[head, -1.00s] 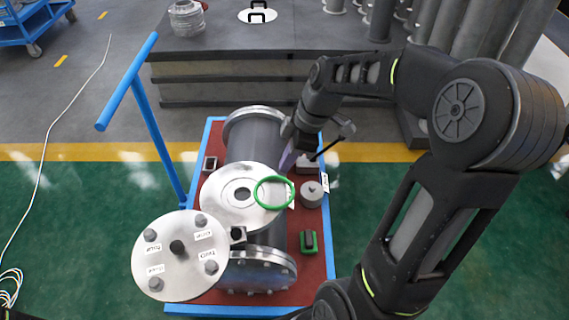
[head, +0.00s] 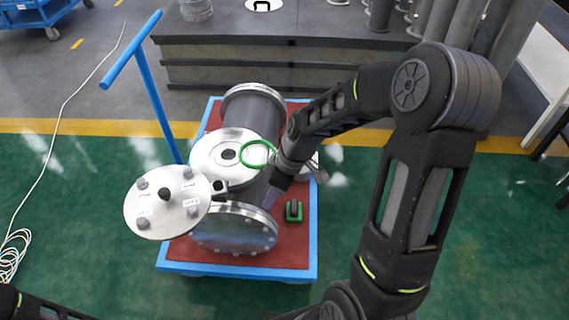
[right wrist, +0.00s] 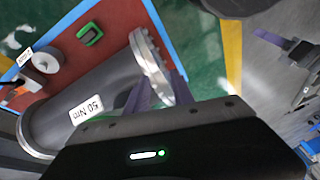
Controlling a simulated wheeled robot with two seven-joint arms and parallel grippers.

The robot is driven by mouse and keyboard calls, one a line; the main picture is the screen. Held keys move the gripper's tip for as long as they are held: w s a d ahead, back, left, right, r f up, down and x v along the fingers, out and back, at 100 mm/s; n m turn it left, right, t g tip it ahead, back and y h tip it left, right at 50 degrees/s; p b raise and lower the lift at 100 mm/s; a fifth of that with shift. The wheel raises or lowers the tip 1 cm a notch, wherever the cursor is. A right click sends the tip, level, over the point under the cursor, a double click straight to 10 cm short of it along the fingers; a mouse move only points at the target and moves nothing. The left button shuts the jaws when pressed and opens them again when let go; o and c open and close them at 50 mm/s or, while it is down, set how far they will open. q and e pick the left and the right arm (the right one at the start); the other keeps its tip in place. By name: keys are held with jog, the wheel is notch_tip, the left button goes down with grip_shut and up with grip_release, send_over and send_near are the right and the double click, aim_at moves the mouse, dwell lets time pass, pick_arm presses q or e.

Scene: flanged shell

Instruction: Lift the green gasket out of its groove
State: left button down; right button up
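The green gasket (head: 243,156) is a thin ring at the right side of the round metal flange (head: 203,160) on top of the grey vessel. It sits off the flange's centre and overhangs its right edge; I cannot tell whether it touches the flange. My right gripper (head: 273,196) is just below and right of the ring, beside the vessel. In the right wrist view its purple fingers (right wrist: 158,92) are apart, with a flange rim (right wrist: 150,62) between or behind them. I see no gasket between them. My left gripper is out of view.
A round lid with several knobs (head: 152,188) stands out to the left of the vessel. A green block (head: 293,211) lies on the red cart top (head: 296,240), which has a blue frame. A dark bench (head: 240,60) stands behind.

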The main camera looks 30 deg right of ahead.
jog(key=s+a+f+m, duration=0.4)
jog(key=s+a+f, duration=0.3)
jog(key=a+f, duration=0.2)
jog(key=s+a+f+m+g+y, duration=0.1)
jog(key=s+a+f+m, duration=0.4)
jog(key=s+a+f, duration=0.3)
notch_tip(320, 180, down, 2)
jog(key=a, duration=0.2)
jog(key=shift+s+a+f, duration=0.15)
jog(key=shift+a+f, duration=0.05)
jog(key=shift+a, duration=0.2)
